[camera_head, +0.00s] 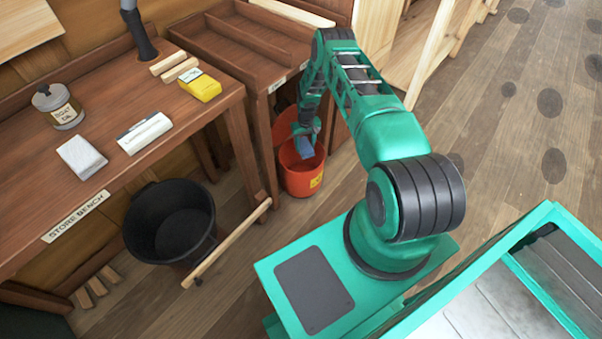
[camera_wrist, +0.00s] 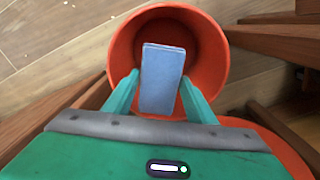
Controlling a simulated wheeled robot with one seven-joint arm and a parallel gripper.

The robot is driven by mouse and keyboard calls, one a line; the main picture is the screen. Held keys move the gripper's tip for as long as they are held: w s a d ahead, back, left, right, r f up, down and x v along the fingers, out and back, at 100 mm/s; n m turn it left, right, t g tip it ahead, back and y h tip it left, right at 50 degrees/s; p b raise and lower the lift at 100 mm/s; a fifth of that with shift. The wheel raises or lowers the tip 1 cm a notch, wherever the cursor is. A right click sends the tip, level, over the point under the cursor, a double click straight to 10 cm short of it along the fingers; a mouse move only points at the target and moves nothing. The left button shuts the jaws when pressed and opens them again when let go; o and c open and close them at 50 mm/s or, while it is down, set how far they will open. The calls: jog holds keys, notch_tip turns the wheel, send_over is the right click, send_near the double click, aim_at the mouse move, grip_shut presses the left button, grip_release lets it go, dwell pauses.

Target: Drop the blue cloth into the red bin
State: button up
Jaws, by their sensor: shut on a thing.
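The blue cloth (camera_wrist: 162,78) is a folded, pale blue rectangle between my gripper's two green fingers in the wrist view. My gripper (camera_wrist: 162,92) is shut on it. The red bin (camera_wrist: 213,50) is round and lies straight below the cloth in the wrist view, with its opening around the cloth's outline. I cannot tell how far the cloth is above or inside the rim.
A red lid-like disc (camera_head: 287,124) is behind the bin. A black bucket (camera_head: 135,222) stands left, with a wooden bar (camera_head: 228,243) beside it. The store bench (camera_head: 150,160) holds a tin (camera_head: 58,106), a yellow box (camera_head: 200,85) and white packs. Wooden legs flank the bin closely.

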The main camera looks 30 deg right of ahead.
jog(key=shift+d+f, duration=0.1)
jog(key=shift+f, duration=1.25)
jog(key=o, duration=1.1)
